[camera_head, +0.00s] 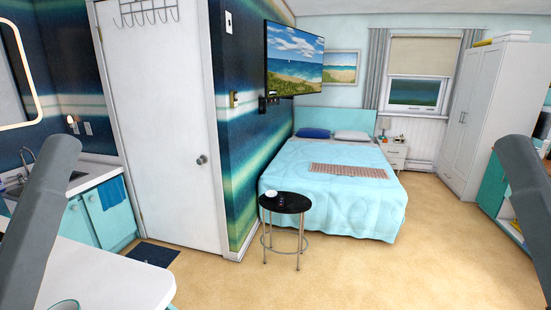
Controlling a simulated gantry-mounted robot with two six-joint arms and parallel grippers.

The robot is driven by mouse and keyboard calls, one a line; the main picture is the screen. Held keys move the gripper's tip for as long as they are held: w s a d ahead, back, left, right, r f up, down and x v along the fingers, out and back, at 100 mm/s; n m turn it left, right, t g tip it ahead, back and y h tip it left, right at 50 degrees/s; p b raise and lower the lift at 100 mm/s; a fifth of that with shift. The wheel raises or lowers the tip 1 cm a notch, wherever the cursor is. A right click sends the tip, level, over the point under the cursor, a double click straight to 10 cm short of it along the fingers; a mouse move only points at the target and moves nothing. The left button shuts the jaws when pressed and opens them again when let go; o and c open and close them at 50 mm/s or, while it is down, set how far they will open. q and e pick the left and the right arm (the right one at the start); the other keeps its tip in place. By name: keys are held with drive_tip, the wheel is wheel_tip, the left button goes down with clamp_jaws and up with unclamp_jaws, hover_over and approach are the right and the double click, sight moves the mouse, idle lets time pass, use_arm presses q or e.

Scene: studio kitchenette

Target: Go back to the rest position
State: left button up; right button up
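A grey link of my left arm rises at the left edge of the head view, in front of the sink counter. A grey link of my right arm shows at the right edge, in front of the teal shelf unit. Both links stand well apart from each other. Neither gripper is in the picture, so I cannot see whether they are open, shut or holding anything.
A white counter (110,278) with part of a cup (66,304) is at the lower left. A round black side table (285,203) stands before the turquoise bed (335,190). A white door (165,130) is shut. Beige floor (400,270) is clear at centre right.

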wheel_tip(320, 180, up, 27)
drive_tip(key=p, duration=2.4)
drive_tip(key=shift+r, duration=0.2)
